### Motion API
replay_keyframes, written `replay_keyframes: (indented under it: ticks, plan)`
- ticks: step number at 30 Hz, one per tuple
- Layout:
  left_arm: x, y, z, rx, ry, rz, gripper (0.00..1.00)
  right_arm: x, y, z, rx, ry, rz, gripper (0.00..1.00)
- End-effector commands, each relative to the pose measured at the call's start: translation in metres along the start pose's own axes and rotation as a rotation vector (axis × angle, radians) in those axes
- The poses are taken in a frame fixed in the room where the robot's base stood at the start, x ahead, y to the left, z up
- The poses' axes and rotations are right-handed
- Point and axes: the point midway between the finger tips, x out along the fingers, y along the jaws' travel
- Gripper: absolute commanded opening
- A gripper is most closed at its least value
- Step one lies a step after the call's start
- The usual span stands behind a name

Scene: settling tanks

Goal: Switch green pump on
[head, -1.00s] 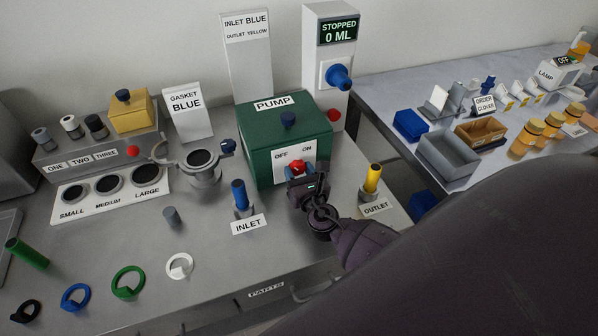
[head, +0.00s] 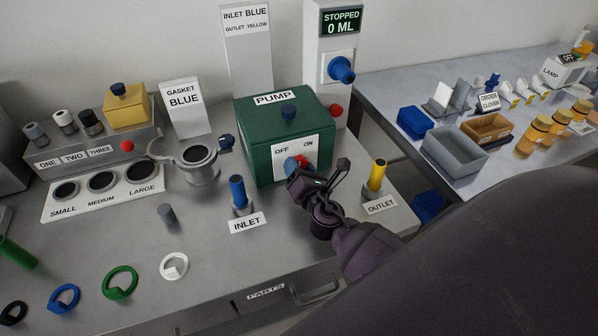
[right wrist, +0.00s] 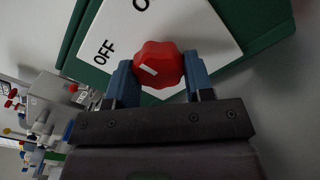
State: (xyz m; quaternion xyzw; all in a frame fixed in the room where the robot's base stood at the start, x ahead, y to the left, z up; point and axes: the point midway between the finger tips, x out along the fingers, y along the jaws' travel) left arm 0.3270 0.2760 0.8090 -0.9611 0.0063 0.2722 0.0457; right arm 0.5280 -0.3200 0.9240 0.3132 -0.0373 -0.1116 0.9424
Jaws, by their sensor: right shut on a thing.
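The green pump (head: 257,142) stands at the middle of the bench, with a white OFF/ON plate (head: 317,150) on its front. My right gripper (head: 296,166) is at this plate, shut on the red knob (right wrist: 158,66). In the right wrist view its blue fingers sit on either side of the knob. The knob's white mark (right wrist: 149,71) lies on the side towards OFF, left of the knob's middle. In the head view the fingers partly hide the knob. The display (head: 341,22) reads STOPPED 0 ML. My left gripper is not in view.
The blue inlet post (head: 237,190) and yellow outlet post (head: 377,175) stand in front of the pump, either side of my right gripper. A red button (head: 337,111) is behind it. Coloured rings, including a green one (head: 120,282), lie at front left.

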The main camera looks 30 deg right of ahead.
Motion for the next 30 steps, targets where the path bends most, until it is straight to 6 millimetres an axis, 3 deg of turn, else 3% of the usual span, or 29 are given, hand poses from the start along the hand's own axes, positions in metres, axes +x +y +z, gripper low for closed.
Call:
replay_keyframes:
  ticks: [15, 30]
  plan:
    - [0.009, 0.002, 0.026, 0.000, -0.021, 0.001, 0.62, -0.001, 0.001, -0.001, 0.453, 0.000, -0.003, 0.24]
    - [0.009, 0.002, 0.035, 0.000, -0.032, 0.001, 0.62, 0.000, 0.002, 0.000, 0.649, 0.000, -0.002, 0.24]
